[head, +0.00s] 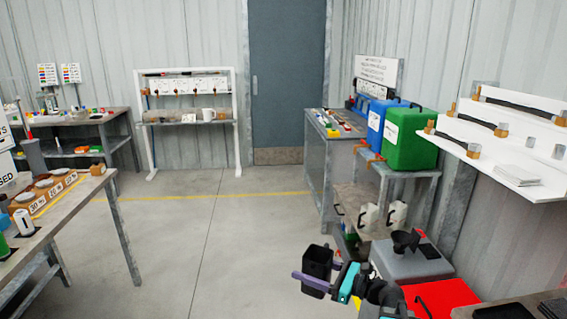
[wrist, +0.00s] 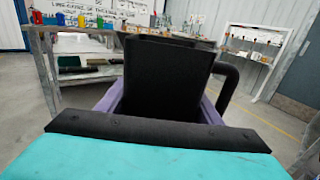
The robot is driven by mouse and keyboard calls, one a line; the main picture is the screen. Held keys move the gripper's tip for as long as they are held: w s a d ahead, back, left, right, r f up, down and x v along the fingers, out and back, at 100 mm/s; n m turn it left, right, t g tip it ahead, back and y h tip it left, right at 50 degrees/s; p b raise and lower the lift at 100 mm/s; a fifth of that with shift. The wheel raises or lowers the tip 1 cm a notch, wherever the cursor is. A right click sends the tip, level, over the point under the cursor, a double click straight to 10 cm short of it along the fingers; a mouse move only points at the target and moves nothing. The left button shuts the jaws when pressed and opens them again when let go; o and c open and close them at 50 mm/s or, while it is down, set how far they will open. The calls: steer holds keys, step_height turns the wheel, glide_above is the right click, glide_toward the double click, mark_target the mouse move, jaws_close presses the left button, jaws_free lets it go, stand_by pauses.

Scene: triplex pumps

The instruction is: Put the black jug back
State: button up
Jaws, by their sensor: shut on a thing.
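The black jug (head: 317,262) is held in front of me at the lower middle of the head view, off the floor and roughly upright. My gripper (head: 320,280), with purple fingers and a teal body, is shut around it. In the wrist view the jug (wrist: 165,80) fills the middle between the purple fingers (wrist: 160,105), with its black handle on the right. Its inside and base cannot be seen there. The jug's place is not clear from these frames.
A metal stand with a green can (head: 410,138) and a blue can (head: 376,128) is at right, white jugs (head: 383,217) below. A grey box (head: 408,262) and red box (head: 440,299) are near my arm. A bench (head: 70,205) is left. The middle floor (head: 200,240) is clear.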

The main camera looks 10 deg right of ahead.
step_height(320, 180, up, 17)
steer(key=p, duration=1.7)
steer(key=shift+a, duration=0.1)
